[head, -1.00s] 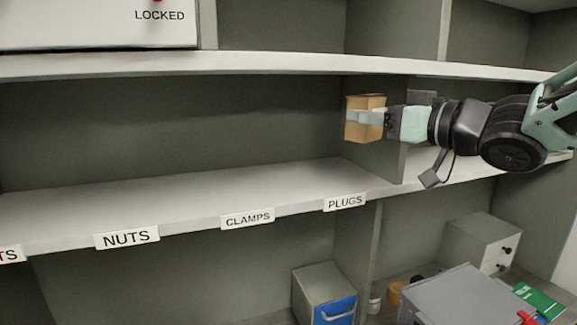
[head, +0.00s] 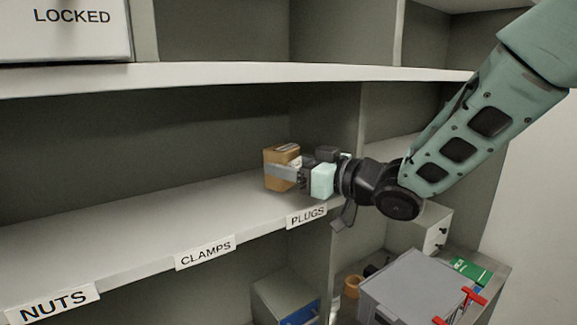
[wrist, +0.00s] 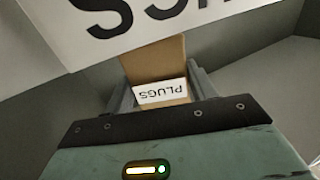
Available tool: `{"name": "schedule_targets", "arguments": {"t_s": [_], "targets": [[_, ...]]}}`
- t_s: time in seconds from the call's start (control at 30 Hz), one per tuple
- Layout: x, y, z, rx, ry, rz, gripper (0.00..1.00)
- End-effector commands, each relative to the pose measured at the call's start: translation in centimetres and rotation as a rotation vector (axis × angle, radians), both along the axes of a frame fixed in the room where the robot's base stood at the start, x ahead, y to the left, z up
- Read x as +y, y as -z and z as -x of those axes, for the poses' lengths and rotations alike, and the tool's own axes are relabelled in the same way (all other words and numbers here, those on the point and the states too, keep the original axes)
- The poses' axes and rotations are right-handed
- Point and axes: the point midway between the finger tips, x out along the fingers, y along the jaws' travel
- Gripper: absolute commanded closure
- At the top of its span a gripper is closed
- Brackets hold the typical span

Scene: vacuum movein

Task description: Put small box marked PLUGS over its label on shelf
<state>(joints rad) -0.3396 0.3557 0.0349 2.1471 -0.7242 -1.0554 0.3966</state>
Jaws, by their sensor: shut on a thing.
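My gripper (head: 283,172) is shut on a small brown box (head: 274,156) above the right part of the middle shelf board (head: 190,210). The box is low over the board, near the right divider, and I cannot tell if it touches. The shelf's PLUGS label (head: 306,216) is on the front edge, below and slightly right of the box. In the wrist view the box (wrist: 154,62) sits between the fingers, its white PLUGS tag (wrist: 160,93) upside down. A large white shelf label (wrist: 130,22), partly cut off, crosses the top there.
The CLAMPS label (head: 205,252) and NUTS label (head: 53,304) are further left on the edge. The board there is bare. A shelf (head: 230,76) runs above, and a divider (head: 330,130) stands close right. A grey case (head: 415,290) lies below right.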

Motion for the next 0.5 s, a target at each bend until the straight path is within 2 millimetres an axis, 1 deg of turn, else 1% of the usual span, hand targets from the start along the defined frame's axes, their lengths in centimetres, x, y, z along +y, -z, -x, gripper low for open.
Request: {"name": "schedule_targets", "arguments": {"t_s": [0.13,0.37,0.5], "targets": [[0.0,1.1,0.0,0.0,0.0,0.0,0.73],[0.0,1.2,0.0,-0.002,0.0,-0.001,0.73],[0.0,1.6,0.0,-0.002,0.0,-0.001,0.73]]}}
